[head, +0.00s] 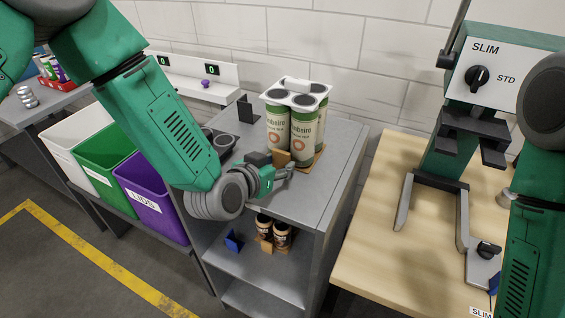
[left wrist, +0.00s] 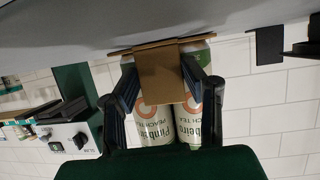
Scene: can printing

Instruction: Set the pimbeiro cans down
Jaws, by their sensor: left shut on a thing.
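The pimbeiro cans (head: 303,132) are tall, white and green, grouped upright under a white top carrier (head: 296,93). They are at the right part of the grey shelf unit's top, on a brown cardboard base (head: 318,158). My left gripper (head: 281,168) is at their near side, shut on the cardboard holder's front tab. In the left wrist view, the fingers flank this brown tab (left wrist: 162,78), with two pimbeiro cans (left wrist: 188,122) behind it. The base is at or very close to the shelf top; I cannot tell whether it touches. My right gripper is out of view.
The grey shelf unit (head: 340,150) has dark can holders (head: 218,139) left of the cans. Brown cans (head: 272,232) stand on its lower shelf. White, green and purple bins (head: 150,208) are at left. A wooden table (head: 385,215) with a SLIM/STD machine (head: 490,75) is at right.

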